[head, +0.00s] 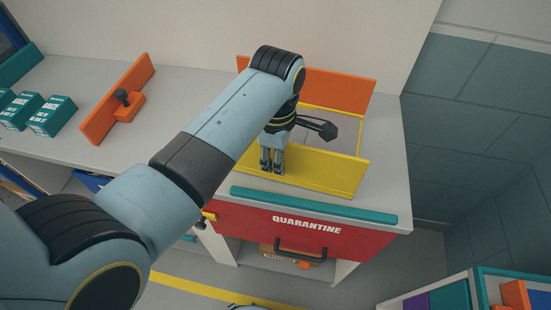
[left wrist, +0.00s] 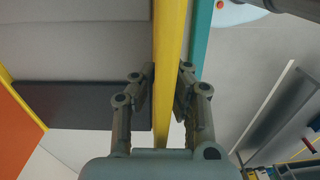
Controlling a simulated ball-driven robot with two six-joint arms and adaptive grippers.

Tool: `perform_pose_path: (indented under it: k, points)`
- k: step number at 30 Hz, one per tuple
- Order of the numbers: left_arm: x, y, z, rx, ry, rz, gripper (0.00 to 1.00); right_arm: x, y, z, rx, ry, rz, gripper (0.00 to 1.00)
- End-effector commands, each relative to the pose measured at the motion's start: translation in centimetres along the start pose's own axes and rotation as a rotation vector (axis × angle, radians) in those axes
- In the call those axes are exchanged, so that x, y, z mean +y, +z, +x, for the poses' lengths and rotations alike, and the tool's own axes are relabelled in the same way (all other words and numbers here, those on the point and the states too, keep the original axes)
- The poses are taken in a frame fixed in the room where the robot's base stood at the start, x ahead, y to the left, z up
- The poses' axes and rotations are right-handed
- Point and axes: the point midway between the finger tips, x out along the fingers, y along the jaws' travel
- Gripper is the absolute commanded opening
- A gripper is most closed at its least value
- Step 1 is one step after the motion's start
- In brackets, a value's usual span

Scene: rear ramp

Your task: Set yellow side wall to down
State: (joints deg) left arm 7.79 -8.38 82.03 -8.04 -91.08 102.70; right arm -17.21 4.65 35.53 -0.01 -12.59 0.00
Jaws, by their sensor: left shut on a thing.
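The yellow side wall (head: 325,173) stands upright along the near edge of a shallow box on the counter, just behind a teal edge strip. In the left wrist view the wall (left wrist: 170,60) shows as a narrow yellow strip running between the fingers. My left gripper (head: 272,166) is shut on the wall's top edge, left of its middle, one finger on each side. The left wrist view shows the same gripper (left wrist: 167,85) with both fingers against the strip. My arm hides part of the wall's left end. My right gripper is not in view.
An orange wall (head: 340,90) stands at the box's far side. A red QUARANTINE drawer front (head: 300,230) with a dark handle is below the teal strip (head: 315,206).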

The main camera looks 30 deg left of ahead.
Motion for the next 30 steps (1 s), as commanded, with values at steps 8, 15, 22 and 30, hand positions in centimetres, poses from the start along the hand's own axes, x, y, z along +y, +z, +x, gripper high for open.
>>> perform_pose_path:
  k: [8, 15, 22, 30]
  points:
    - [0.9, -0.1, -0.1, 0.001, -0.139, 0.000, 0.00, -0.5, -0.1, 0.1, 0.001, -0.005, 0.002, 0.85]
    - [1.8, -0.1, 0.2, 0.001, -0.322, 0.000, 0.00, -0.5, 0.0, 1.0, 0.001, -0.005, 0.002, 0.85]
    - [2.3, -0.1, 0.6, 0.001, -0.471, -0.001, 0.00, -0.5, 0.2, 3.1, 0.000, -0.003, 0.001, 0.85]
    - [2.7, -0.1, 0.7, 0.001, -0.574, -0.001, 0.00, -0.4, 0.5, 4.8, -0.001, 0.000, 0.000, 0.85]
